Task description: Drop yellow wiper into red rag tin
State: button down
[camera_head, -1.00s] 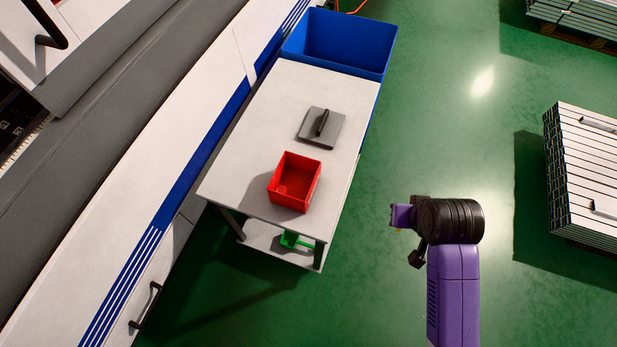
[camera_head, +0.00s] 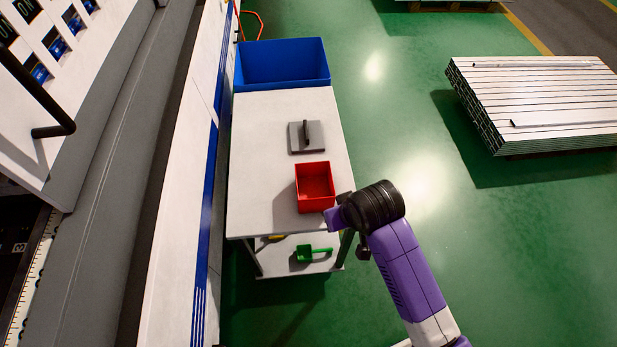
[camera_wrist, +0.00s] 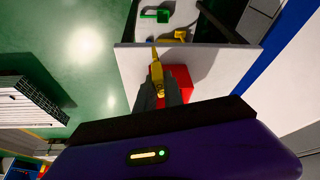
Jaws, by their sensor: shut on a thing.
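The red rag tin (camera_head: 314,188) stands open on the near end of the white table. It shows partly behind my fingers in the wrist view (camera_wrist: 182,75). The grey square lid (camera_head: 306,137) with a dark handle lies flat behind it. My gripper (camera_head: 333,216) is by the tin's near right corner in the head view, where its fingers are mostly hidden. In the wrist view my gripper (camera_wrist: 158,85) is shut on the yellow wiper (camera_wrist: 156,70), a narrow yellow piece sticking out past the fingertips. The wiper is outside the tin; its height over the table is unclear.
The white table (camera_head: 263,160) has a lower shelf with a green scoop (camera_head: 313,253) and another yellow item (camera_head: 275,238). A blue bin (camera_head: 282,65) stands at its far end. A machine flanks the left. Metal profiles (camera_head: 540,100) are stacked at right; green floor between is free.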

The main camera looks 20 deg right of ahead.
aim_at(319, 192)
jog(key=i, duration=0.35)
jog(key=i+j, duration=0.25)
jog(key=j, duration=0.15)
jog(key=i+j, duration=0.2)
jog(key=j, duration=0.2)
